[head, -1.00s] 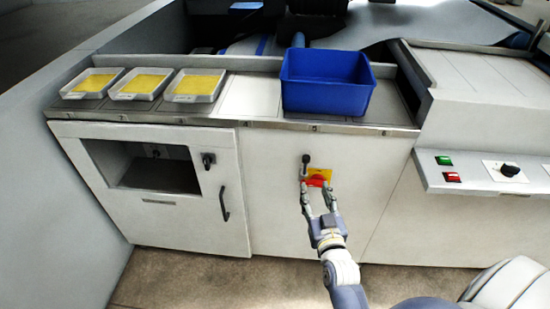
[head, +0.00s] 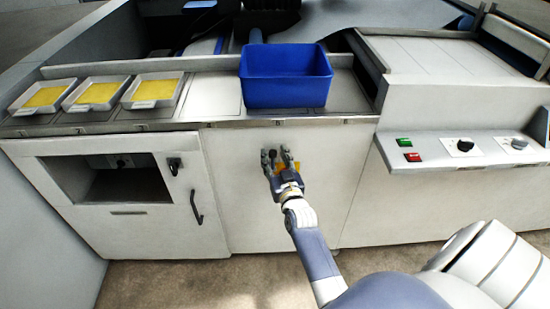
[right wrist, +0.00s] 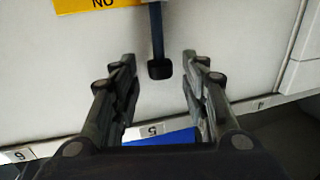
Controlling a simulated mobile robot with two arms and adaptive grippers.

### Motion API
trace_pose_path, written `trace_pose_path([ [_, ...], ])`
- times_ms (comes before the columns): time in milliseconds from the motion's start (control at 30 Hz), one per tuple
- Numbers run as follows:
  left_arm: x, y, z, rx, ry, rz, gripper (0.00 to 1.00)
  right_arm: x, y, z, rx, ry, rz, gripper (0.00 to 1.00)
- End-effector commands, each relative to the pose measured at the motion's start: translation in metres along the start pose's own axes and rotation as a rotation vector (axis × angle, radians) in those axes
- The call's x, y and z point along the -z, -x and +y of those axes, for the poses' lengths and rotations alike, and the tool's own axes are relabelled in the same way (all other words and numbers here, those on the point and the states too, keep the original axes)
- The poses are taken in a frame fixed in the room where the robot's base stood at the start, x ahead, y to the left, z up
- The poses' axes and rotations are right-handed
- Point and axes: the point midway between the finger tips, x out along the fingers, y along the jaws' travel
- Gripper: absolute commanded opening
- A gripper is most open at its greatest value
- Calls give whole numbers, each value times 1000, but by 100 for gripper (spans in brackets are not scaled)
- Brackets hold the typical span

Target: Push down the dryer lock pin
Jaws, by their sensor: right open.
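A black pin with a knobbed end (head: 272,153) stands out on the white middle front panel, just below the counter edge. The right wrist view shows its dark stem and square knob (right wrist: 160,69) upside down. My right gripper (head: 276,160) is open in front of the panel, with one finger on each side of the pin. In the right wrist view the open fingers (right wrist: 159,60) show a gap on both sides of the knob, and I see no contact. A yellow plate (head: 290,174) lies behind the gripper, partly hidden. My left gripper is not in view.
A blue bin (head: 287,93) stands on the counter above the panel. Several trays with yellow contents (head: 157,92) are at left. The left cabinet has a black latch (head: 174,165) and a handle (head: 196,206). A control panel (head: 455,153) juts out at right.

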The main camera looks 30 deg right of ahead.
Motion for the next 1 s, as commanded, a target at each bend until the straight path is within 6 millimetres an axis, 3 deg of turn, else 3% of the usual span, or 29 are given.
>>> trace_pose_path([
  [200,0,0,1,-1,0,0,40,0,0,0,0,0,-1,41],
  [400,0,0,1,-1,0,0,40,0,0,0,0,0,-1,0],
  [633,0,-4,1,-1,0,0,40,-6,0,0,0,0,-2,0],
  [900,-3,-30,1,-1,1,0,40,-50,0,0,0,1,-3,0],
  [1000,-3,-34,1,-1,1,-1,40,-58,0,0,0,-1,-2,0],
])
